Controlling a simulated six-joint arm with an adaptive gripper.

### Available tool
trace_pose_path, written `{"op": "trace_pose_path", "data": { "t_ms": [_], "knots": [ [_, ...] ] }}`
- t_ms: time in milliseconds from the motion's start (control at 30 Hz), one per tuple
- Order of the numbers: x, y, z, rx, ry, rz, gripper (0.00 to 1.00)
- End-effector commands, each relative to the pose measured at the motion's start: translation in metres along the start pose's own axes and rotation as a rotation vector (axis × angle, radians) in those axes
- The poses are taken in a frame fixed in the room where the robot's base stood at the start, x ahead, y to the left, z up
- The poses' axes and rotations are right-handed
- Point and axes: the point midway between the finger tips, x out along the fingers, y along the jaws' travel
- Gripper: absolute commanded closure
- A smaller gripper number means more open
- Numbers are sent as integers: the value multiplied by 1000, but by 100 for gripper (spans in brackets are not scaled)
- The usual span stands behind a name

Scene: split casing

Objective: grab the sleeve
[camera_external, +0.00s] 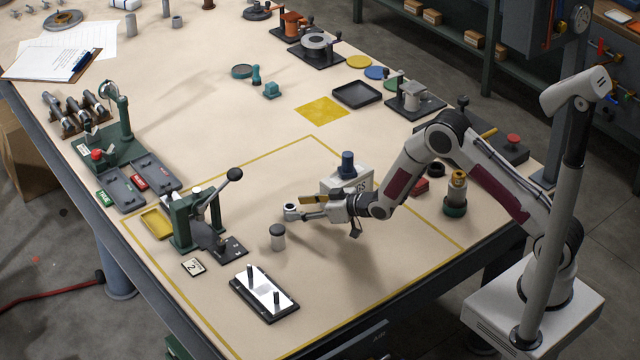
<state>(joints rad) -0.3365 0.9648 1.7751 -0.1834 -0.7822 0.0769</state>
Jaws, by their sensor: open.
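A small pale, ring-topped cylinder (291,212) that looks like the sleeve stands upright at the middle of the yellow-outlined area, with a dark opening at its top. My gripper (304,208) is just to its right, low over the table and pointing left. The fingers are apart, one on the far side and one on the near side, with their tips close to the cylinder. I cannot tell if they touch it. A second short cylinder (278,243), dark on top and pale below, stands nearer the camera.
A green lever press (186,229) stands to the left. A black base plate with two posts (248,308) lies in front. A pale box with a dark blue knob (347,166) stands close behind my gripper. The table is clear at front right.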

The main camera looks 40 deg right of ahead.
Motion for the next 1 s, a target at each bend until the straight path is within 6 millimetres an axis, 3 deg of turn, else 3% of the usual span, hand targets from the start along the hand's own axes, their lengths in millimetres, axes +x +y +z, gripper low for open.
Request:
{"op": "trace_pose_path", "data": {
  "t_ms": [500, 1000],
  "knots": [
    [39, 0, 1, 0, -2, -1, 54],
    [41, 0, 0, 0, -1, 0, 54]
  ]
}}
